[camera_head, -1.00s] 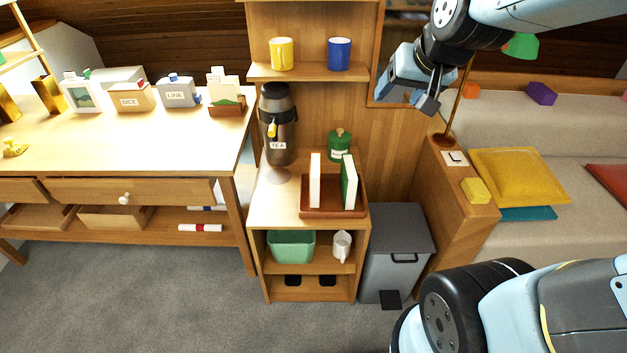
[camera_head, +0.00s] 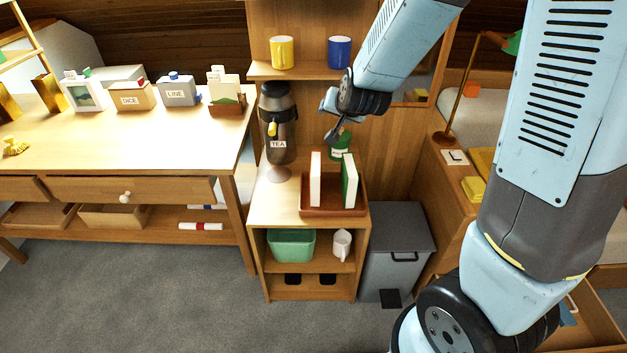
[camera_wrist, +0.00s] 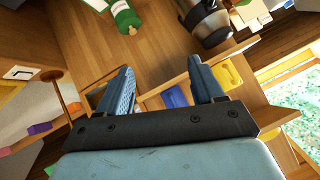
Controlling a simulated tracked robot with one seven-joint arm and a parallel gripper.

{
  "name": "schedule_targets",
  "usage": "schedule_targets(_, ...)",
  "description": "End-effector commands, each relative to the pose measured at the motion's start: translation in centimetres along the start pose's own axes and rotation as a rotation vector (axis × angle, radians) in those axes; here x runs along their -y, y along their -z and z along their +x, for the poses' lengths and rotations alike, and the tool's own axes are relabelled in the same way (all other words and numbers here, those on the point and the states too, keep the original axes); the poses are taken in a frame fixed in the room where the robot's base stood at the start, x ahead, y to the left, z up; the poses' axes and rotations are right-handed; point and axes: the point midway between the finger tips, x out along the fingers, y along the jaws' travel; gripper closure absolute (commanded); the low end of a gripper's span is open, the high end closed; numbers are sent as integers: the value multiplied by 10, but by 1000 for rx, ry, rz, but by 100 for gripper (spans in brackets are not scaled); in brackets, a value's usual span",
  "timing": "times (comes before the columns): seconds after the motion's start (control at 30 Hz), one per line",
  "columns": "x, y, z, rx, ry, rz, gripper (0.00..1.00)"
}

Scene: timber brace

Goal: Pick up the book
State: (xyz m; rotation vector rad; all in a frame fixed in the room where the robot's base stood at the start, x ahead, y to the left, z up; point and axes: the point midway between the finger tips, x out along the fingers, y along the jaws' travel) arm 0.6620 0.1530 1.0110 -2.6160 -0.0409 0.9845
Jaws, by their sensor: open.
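Two upright books stand in a brown tray (camera_head: 333,211) on top of the small wooden cabinet. The left book (camera_head: 315,178) shows white pages and a thin reddish edge; the right book (camera_head: 349,182) has a green cover and white pages. My gripper (camera_head: 334,136) is above and behind the books, near the green canister (camera_head: 341,145), and touches neither book. In the wrist view the jaws (camera_wrist: 161,64) are apart with nothing between them. I cannot make out the books clearly there.
The tea dispenser (camera_head: 278,125) stands left of the tray. A yellow mug (camera_head: 282,52) and a blue mug (camera_head: 339,52) are on the shelf above. A grey bin (camera_head: 397,255) stands right of the cabinet. The space directly above the books looks clear.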

Motion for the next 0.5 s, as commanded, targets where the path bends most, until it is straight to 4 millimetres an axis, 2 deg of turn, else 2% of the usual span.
schedule_targets(0.1,2,-13,23,-28,-14,13,33)
schedule_targets(0.5,4,-58,82,-155,-61,30,33)
